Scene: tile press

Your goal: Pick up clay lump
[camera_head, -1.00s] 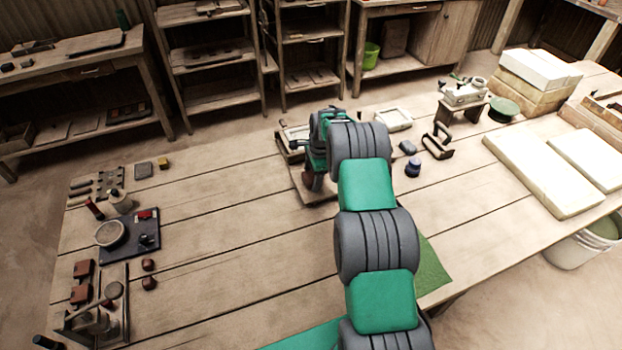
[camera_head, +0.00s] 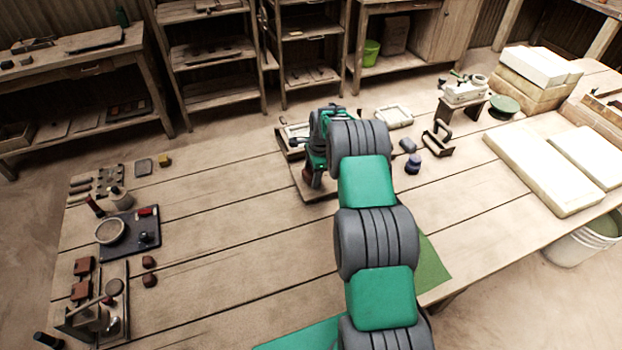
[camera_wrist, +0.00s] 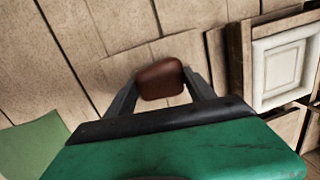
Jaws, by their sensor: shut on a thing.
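A reddish-brown clay lump (camera_wrist: 160,79) sits between the two dark fingers of my gripper (camera_wrist: 162,88) in the wrist view. The fingers are shut on it, one at each side. A wooden board shows under and around the lump; I cannot tell how far the lump is above it. In the head view my gripper (camera_head: 314,178) points down over the wooden board (camera_head: 322,194), and my arm hides most of that spot.
A pale square frame (camera_wrist: 283,65) lies just right of my gripper in the wrist view. The middle left of the table (camera_head: 225,225) is clear.

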